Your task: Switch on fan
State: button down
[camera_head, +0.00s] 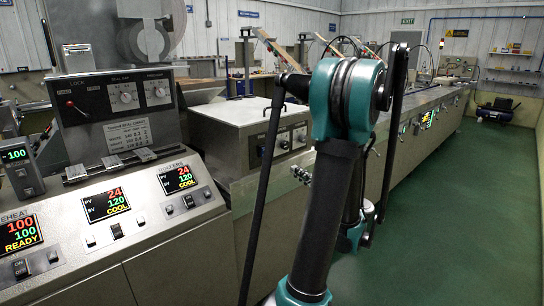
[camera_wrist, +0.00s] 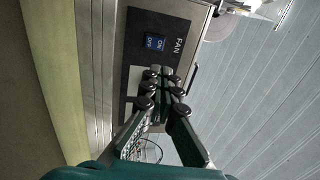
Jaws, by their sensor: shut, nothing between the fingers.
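In the wrist view a blue rocker switch (camera_wrist: 153,42) sits on a dark panel (camera_wrist: 132,52), beside the label FAN (camera_wrist: 178,46). The lettering appears turned sideways. The switch carries ON and OFF markings; which side is pressed in cannot be told. My gripper (camera_wrist: 162,84) is shut and empty, with its fingertips below the switch in the picture and in front of the panel. A gap to the switch shows in the picture; the distance to the panel is unclear.
A long grey machine line (camera_head: 420,115) runs to the back right. A control console (camera_head: 130,235) with lit displays stands at the left. The green floor (camera_head: 450,220) at the right is clear. In the wrist view a metal panel edge (camera_wrist: 95,60) lies left of the dark panel.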

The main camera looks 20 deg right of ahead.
aim_at(265, 150)
jog(key=x, duration=1.4)
jog(key=shift+w, duration=0.15)
